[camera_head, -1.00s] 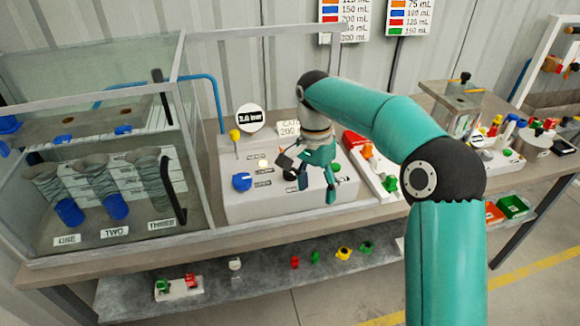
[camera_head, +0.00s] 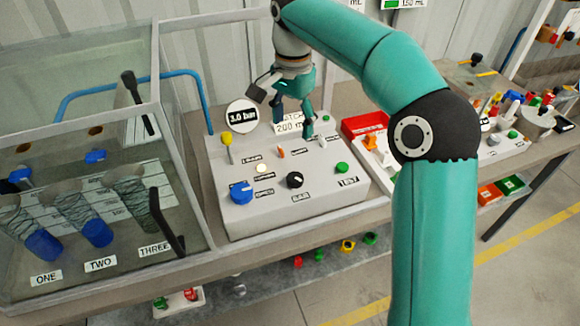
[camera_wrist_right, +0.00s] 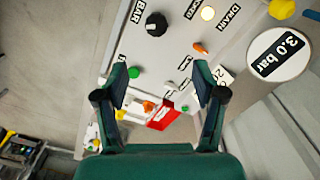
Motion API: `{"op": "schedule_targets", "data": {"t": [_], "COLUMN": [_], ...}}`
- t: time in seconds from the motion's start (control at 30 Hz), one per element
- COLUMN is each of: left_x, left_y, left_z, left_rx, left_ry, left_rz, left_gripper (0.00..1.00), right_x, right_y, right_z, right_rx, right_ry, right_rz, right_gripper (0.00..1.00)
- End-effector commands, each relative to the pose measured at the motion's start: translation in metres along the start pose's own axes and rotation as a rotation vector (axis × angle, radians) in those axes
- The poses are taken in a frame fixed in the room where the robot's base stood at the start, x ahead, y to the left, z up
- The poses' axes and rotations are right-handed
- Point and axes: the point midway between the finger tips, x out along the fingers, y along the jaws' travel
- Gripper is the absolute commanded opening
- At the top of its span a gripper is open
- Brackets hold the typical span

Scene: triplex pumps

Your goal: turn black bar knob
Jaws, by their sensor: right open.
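The black bar knob (camera_head: 294,180) sits on the front of the grey control panel (camera_head: 265,211), above the BAR label. It also shows in the right wrist view (camera_wrist_right: 156,24), beyond the fingers and to the upper left. My right gripper (camera_head: 292,122) is open and empty above the back part of the panel, behind the knob and apart from it. Its two fingers (camera_wrist_right: 157,92) stand wide apart in the right wrist view. A round gauge sign (camera_head: 242,115) reads 3.0 bar. My left gripper is not in view.
The panel also carries a blue knob (camera_head: 241,193), a green button (camera_head: 342,168), a lit lamp (camera_head: 261,168) and a yellow-topped lever (camera_head: 226,140). A glass tank (camera_head: 80,190) stands to the left. A red box (camera_head: 365,124) stands to the right.

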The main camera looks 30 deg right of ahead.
Motion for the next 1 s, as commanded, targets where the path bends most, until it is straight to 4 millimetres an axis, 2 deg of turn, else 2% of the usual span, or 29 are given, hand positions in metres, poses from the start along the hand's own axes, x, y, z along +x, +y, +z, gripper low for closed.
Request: {"op": "schedule_targets", "data": {"t": [0.27, 0.7, 0.9, 1.0], "left_x": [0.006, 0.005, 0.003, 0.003], "left_y": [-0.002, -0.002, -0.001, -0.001], "left_z": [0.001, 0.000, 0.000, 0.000], "left_rx": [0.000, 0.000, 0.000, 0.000], "left_ry": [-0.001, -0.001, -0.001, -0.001], "left_rz": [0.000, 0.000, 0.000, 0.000], "left_gripper": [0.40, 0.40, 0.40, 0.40], "right_x": [0.040, 0.131, 0.156, 0.162], "right_y": [0.007, 0.008, 0.008, 0.008], "right_z": [-0.004, -0.005, -0.006, -0.006], "right_rx": [0.013, 0.017, 0.017, 0.017], "right_ry": [-0.002, -0.002, -0.002, -0.001], "right_rz": [0.006, 0.006, 0.004, 0.002], "right_gripper": [0.70, 0.70, 0.70, 0.70]}}
